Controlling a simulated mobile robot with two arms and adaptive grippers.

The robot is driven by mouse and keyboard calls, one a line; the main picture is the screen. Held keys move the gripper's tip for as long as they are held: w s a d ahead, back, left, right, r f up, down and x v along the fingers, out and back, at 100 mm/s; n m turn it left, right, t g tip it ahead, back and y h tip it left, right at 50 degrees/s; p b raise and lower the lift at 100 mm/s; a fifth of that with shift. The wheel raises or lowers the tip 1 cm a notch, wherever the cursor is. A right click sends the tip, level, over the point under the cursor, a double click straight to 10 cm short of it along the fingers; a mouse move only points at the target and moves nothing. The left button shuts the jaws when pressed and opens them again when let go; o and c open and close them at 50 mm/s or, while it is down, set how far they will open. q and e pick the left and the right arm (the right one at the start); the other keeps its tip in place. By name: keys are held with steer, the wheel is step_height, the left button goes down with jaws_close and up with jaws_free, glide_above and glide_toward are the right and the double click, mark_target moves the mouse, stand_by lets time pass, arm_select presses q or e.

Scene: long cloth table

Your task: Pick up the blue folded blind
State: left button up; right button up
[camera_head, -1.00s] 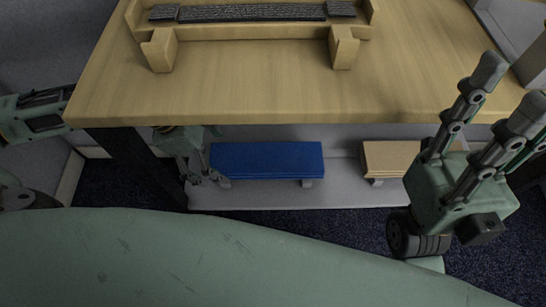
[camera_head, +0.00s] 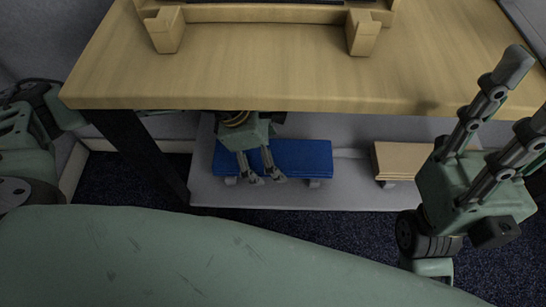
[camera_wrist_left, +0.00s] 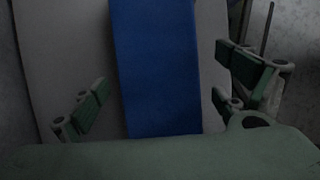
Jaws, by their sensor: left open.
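The blue folded blind (camera_head: 304,157) lies on a low grey shelf under the table, raised on small feet. My left gripper (camera_head: 263,181) is under the tabletop, in front of and over the blind's left half, and hides part of it. In the left wrist view the blind (camera_wrist_left: 158,65) runs lengthwise between the two open fingers of my left gripper (camera_wrist_left: 155,108), with a gap on each side. My right gripper (camera_head: 520,105) is raised at the right, over the table's front edge, fingers apart and empty.
The wooden tabletop (camera_head: 270,75) overhangs the grey shelf (camera_head: 340,198). A tan folded piece (camera_head: 400,160) lies on the shelf right of the blind. A dark table leg (camera_head: 138,155) stands at the left. A wooden holder (camera_head: 265,14) sits on the tabletop.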

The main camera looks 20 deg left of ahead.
arm_select(q)
steer(key=shift+c, duration=0.2)
steer(key=c, duration=1.4)
steer(key=shift+r, duration=0.1)
